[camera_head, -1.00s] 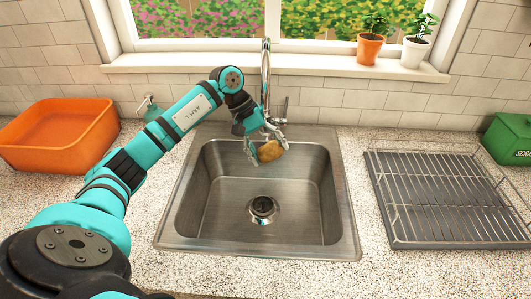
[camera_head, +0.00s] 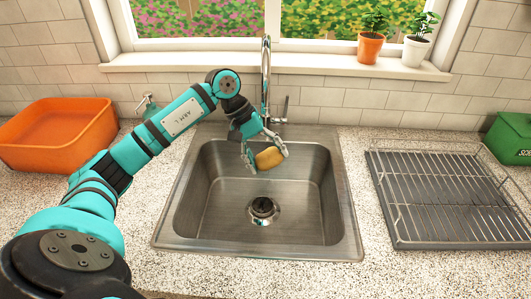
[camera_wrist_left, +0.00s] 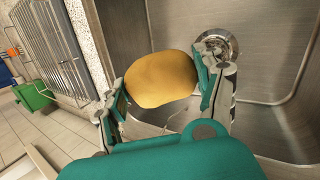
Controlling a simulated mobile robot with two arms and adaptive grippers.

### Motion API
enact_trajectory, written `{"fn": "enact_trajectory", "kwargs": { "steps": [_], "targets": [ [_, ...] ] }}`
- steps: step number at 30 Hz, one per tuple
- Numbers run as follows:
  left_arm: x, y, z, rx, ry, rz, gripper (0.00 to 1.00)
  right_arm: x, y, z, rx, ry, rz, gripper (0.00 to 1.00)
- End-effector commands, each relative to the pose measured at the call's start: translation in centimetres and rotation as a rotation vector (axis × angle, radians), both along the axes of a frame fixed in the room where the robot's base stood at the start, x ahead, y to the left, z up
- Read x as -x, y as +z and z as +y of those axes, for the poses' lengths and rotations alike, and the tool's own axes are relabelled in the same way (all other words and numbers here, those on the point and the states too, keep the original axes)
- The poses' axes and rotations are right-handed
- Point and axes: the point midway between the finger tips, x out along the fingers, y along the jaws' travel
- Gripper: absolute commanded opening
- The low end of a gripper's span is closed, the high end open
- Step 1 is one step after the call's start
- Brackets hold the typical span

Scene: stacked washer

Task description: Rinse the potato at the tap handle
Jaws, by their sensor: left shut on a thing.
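The potato (camera_head: 269,158) is yellow-brown and is held over the back part of the steel sink. My left gripper (camera_head: 264,154) is shut on it, with a finger on either side. In the left wrist view the potato (camera_wrist_left: 161,79) sits between the two fingers (camera_wrist_left: 168,90). The tap (camera_head: 266,75) stands behind the sink, its tall spout rising just behind my gripper. The tap handle (camera_head: 284,108) is a small lever to the right of the spout. I cannot make out any running water. My right gripper is not in view.
The sink basin (camera_head: 222,212) is empty, with a round drain (camera_head: 263,208). An orange tub (camera_head: 58,140) stands at left, near a soap bottle (camera_head: 149,108). A wire drying rack (camera_head: 440,200) lies at right, with a green box (camera_head: 511,139) beyond. Potted plants (camera_head: 370,48) stand on the sill.

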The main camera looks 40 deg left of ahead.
Motion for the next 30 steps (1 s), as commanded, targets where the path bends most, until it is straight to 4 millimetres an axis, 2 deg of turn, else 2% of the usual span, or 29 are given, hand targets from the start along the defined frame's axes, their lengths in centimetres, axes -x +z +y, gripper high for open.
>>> {"fn": "enact_trajectory", "kwargs": {
  "steps": [18, 30],
  "targets": [
    [3.0, -0.1, -3.7, 0.000, -0.001, 0.000, 0.36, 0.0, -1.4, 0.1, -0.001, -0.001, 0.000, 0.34],
    [3.2, 0.0, -4.0, 0.001, -0.001, -0.001, 0.36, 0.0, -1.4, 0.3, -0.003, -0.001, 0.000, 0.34]
  ]
}}
